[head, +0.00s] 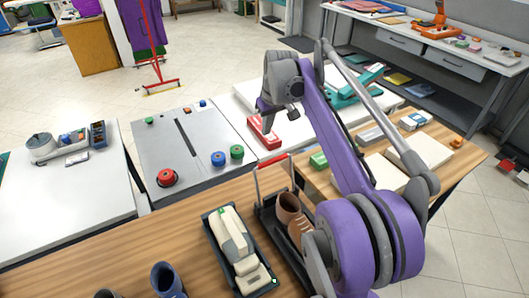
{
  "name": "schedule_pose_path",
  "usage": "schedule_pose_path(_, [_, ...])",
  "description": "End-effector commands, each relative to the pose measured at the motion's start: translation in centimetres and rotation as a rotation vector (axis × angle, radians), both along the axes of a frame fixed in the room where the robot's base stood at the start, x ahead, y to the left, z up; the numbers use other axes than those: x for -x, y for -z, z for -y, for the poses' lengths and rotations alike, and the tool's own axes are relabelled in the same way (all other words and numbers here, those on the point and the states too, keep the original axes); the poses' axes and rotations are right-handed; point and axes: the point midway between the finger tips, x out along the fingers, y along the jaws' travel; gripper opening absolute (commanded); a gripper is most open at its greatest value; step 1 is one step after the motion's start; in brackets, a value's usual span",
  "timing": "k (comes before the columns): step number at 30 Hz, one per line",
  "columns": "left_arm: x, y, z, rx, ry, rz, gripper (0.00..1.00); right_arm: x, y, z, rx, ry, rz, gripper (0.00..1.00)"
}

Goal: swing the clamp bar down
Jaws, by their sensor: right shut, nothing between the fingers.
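The clamp bar (273,160) has a red crosspiece on thin grey side rods. It stands raised at the far end of a black frame (267,222) on the wooden table. A brown shoe (288,208) sits in that frame, partly hidden by my right arm. My right gripper (268,124) is shut and empty, pointing down beyond and above the clamp bar, apart from it in the picture. It overlaps a red box (263,133) in the picture; I cannot tell whether they touch. My left gripper is not in view.
A black tray (216,245) with a cream shoe-shaped item (232,240) lies left of the frame. A grey panel (160,150) with red, blue and green knobs stands behind. Green (318,160) and grey boxes lie right of the bar. Bare wood (170,220) shows at left.

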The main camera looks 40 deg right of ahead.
Motion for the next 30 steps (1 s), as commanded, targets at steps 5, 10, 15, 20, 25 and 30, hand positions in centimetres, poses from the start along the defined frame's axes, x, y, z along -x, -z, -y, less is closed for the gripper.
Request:
schedule_pose_path(5, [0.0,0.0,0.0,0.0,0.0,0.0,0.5,-0.1,0.1,0.0,0.0,0.0,0.0,0.0])
schedule_pose_path(10, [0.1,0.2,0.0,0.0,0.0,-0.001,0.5,-0.5,1.7,0.0,0.0,-0.001,0.0,0.0])
schedule_pose_path(15, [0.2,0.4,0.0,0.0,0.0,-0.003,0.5,-1.4,5.0,0.1,0.0,-0.001,0.0,0.0])
schedule_pose_path(20, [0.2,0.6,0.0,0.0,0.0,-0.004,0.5,-2.4,8.4,0.2,0.0,-0.001,0.001,0.0])
schedule_pose_path(25, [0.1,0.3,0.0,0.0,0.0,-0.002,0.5,-1.1,9.4,0.1,0.001,0.002,0.002,0.0])
schedule_pose_path(30, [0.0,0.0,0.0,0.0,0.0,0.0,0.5,0.7,9.3,-0.1,0.0,0.0,0.001,0.0])
